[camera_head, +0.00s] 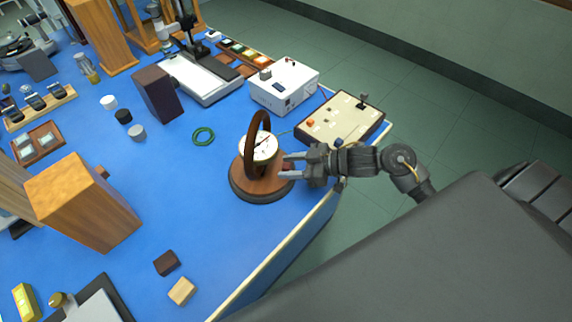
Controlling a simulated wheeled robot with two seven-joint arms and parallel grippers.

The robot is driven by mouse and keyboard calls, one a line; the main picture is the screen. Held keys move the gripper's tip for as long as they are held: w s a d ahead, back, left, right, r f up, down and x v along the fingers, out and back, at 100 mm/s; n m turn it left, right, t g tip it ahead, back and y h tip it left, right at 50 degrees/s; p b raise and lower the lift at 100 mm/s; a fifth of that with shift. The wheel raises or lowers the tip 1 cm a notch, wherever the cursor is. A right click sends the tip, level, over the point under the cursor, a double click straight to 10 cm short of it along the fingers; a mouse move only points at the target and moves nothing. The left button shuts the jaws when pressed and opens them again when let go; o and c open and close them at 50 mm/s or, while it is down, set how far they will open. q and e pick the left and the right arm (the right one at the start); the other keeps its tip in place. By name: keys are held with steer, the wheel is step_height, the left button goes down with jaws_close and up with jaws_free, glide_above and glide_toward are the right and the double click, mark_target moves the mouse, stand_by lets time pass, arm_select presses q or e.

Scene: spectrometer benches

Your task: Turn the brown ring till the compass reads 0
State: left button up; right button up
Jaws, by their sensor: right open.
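The brown ring (250,133) stands upright on a round brown base (244,187) with a dark rim, near the table's right edge. A compass (265,147) with a white dial sits inside the ring; its reading is too small to make out. My right gripper (287,166) comes in from the right, with its open fingers pointing left at the right side of the base, just below the compass. I cannot tell whether the fingertips touch the base. Nothing shows between the fingers. My left gripper is not in view.
A white power box (284,87) and a cream panel with knobs (340,121) stand behind the ring. Two small blocks (167,262) lie in front. Blue table is clear around the base's left.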

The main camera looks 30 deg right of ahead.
steer(key=shift+w+a+f, duration=0.25)
steer(key=shift+w+a, duration=0.2)
steer(key=shift+a, duration=0.05)
jaws_close()
